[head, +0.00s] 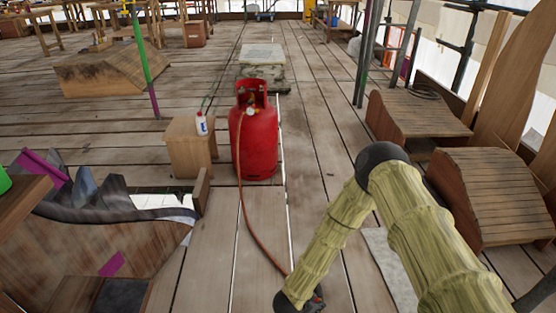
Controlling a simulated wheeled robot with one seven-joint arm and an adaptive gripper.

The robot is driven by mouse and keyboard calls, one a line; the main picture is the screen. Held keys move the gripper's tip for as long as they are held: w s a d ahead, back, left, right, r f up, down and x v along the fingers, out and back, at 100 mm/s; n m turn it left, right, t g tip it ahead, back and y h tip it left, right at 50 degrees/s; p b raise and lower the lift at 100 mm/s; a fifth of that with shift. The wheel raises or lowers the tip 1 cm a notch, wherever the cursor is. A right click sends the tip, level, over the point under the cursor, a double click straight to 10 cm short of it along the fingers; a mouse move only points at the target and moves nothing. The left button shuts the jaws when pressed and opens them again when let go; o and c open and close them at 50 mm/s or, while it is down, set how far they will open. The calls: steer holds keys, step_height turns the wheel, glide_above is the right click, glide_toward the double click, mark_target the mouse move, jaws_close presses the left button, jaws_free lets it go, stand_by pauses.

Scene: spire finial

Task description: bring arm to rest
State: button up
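My arm (335,225), in a yellow-green ribbed sleeve, enters from the lower right in the head view. It bends at a dark elbow (380,158) and runs down to a dark wrist near the bottom edge. A dark end part, which seems to be my gripper (317,299), shows small beside the wrist. Its fingers cannot be made out. An orange-brown hose (247,218) runs from a red gas cylinder (255,140) down to the wrist, where it goes out of sight. I cannot tell whether the gripper touches the hose.
A wooden box (190,150) with a white bottle (201,124) stands left of the cylinder. Sheet metal (110,200) lies on a wooden piece at left. Slatted wooden forms (493,195) stand at right. Plank floor between is partly clear.

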steer(key=s+d+r+n+g+y, duration=0.2)
steer(key=s+d+r+n, duration=0.1)
steer(key=s, duration=0.7)
steer(key=s+d+r+n+g+y, duration=0.1)
steer(key=s+d+r+n+y, duration=0.2)
steer(key=s, duration=0.7)
steer(key=s+d+r+n+g+y, duration=0.1)
steer(key=s+d+r+n+g, duration=0.2)
steer(key=s, duration=0.8)
step_height(320, 180, up, 32)
steer(key=d+t+p, duration=0.1)
steer(key=p, duration=3.2)
steer(key=shift+w+r+n+h, duration=0.15)
steer(key=shift+w+n+h, duration=0.15)
steer(key=shift+n, duration=0.1)
